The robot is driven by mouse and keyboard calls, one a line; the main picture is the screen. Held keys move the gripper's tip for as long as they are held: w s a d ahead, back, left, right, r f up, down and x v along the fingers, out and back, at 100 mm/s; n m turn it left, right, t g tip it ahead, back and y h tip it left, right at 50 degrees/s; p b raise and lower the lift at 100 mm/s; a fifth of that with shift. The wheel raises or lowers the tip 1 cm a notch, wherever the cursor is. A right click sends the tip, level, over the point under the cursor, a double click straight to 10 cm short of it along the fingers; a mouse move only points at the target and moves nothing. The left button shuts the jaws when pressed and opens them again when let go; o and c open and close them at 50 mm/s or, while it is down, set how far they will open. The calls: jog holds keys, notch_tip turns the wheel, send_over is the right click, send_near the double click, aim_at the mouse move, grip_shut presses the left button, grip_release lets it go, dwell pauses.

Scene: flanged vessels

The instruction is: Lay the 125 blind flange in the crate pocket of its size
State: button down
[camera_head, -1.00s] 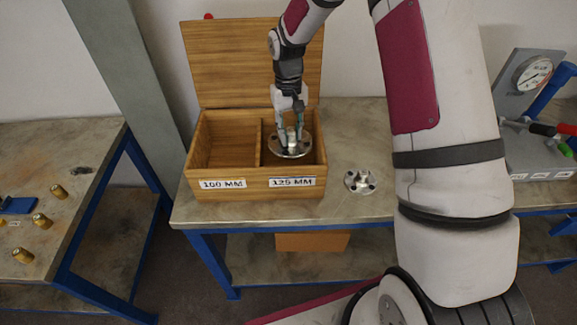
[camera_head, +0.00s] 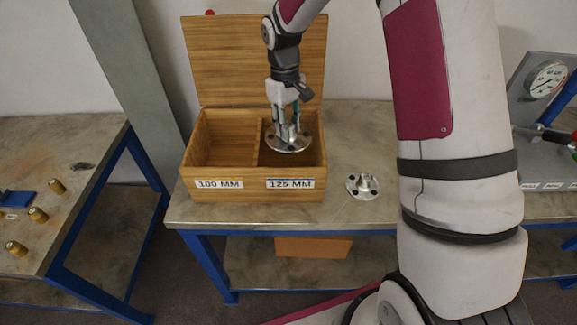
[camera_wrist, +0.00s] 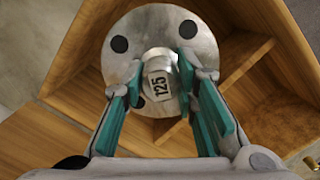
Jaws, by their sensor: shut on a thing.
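The 125 blind flange (camera_head: 287,146) is a round grey metal disc with bolt holes and a central knob. In the wrist view the flange (camera_wrist: 190,40) shows "125" on its knob. My gripper (camera_head: 287,128) is shut on that knob, its teal fingers on both sides in the wrist view (camera_wrist: 160,85). The flange is over or in the right pocket, marked 125 MM (camera_head: 290,184), of the wooden crate (camera_head: 230,196). Whether it touches the pocket floor I cannot tell. The left pocket (camera_head: 222,140), marked 100 MM, is empty.
The crate's lid (camera_head: 255,62) stands open behind it. A smaller flange (camera_head: 363,185) lies on the bench (camera_head: 340,212) right of the crate. A gauge stand (camera_head: 545,85) is at the far right. Brass pieces (camera_head: 38,214) are on the left table.

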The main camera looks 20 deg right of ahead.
aim_at(290, 123)
notch_tip(290, 123, up, 3)
jog(key=n+b, duration=0.1)
jog(key=n, duration=0.3)
jog(key=shift+w+r, duration=0.15)
notch_tip(290, 123, up, 3)
jog(key=n, duration=0.3)
jog(key=shift+f+n+t+h+b, duration=0.2)
jog(key=shift+n+t+h+b, duration=0.1)
jog(key=shift+n+h+b, duration=0.1)
notch_tip(290, 123, down, 7)
jog(key=shift+r+b, duration=0.1)
jog(key=shift+b, duration=0.6)
jog(key=shift+f+p, duration=0.5)
jog(key=shift+f, duration=4.6)
jog(key=shift+f, duration=0.15)
jog(key=c, duration=1.3)
grip_release()
jog(key=shift+s, duration=0.2)
